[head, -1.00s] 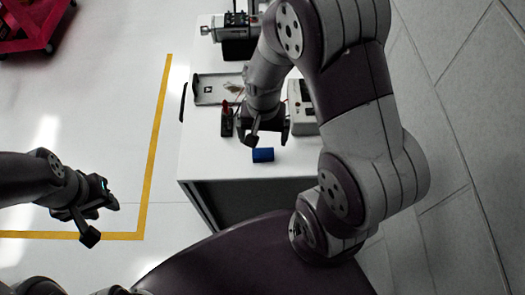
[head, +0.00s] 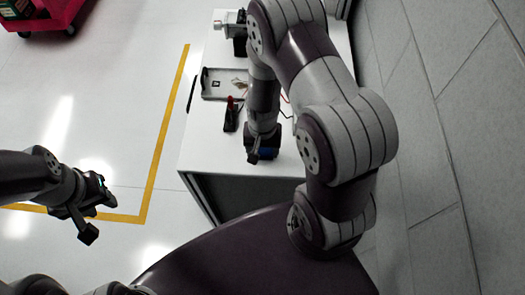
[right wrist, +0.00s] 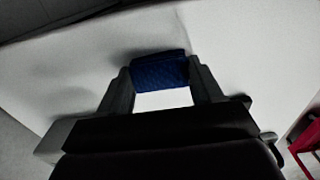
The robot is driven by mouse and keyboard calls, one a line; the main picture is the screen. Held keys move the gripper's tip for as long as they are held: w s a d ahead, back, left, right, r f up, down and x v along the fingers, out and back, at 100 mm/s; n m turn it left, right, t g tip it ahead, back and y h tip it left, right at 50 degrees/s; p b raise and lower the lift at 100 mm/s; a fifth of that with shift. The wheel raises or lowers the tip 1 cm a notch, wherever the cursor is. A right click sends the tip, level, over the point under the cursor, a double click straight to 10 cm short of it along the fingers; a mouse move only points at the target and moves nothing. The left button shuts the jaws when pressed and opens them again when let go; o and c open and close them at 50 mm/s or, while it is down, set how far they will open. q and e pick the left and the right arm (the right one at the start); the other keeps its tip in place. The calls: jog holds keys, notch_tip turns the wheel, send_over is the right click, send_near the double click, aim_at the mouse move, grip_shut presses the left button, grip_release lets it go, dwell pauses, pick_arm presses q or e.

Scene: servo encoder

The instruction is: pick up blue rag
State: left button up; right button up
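The blue rag (right wrist: 160,70) is a small, dark blue, folded piece lying on the white table (head: 215,150). In the right wrist view it lies between the two fingertips of my right gripper (right wrist: 161,78), which are spread apart with the rag spanning the gap. I cannot tell whether the fingers touch it. In the head view my right gripper (head: 262,148) is low over the table's front and covers most of the rag. My left gripper (head: 95,207) hangs over the floor, away from the table; its finger opening is not clear.
A grey tray (head: 222,84) and a red-and-black tool (head: 231,115) lie on the table behind my right gripper. A device (head: 232,25) stands at the back. A red cart (head: 50,12) stands at the far left. The table's left front is clear.

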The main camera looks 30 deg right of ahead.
aim_at(261, 153)
jog(key=shift+r, duration=0.1)
jog(key=shift+r, duration=0.25)
jog(key=r, duration=0.2)
jog(key=r+b, duration=0.1)
jog(key=shift+s+a+r, duration=0.2)
jog(key=shift+a+r, duration=0.15)
jog(key=shift+r, duration=0.05)
jog(key=s+a+r, duration=0.6)
jog(key=s+a, duration=0.1)
jog(key=a, duration=0.1)
jog(key=shift+a+r+b, duration=0.2)
jog(key=shift+r+b, duration=0.05)
jog(key=shift+b, duration=0.15)
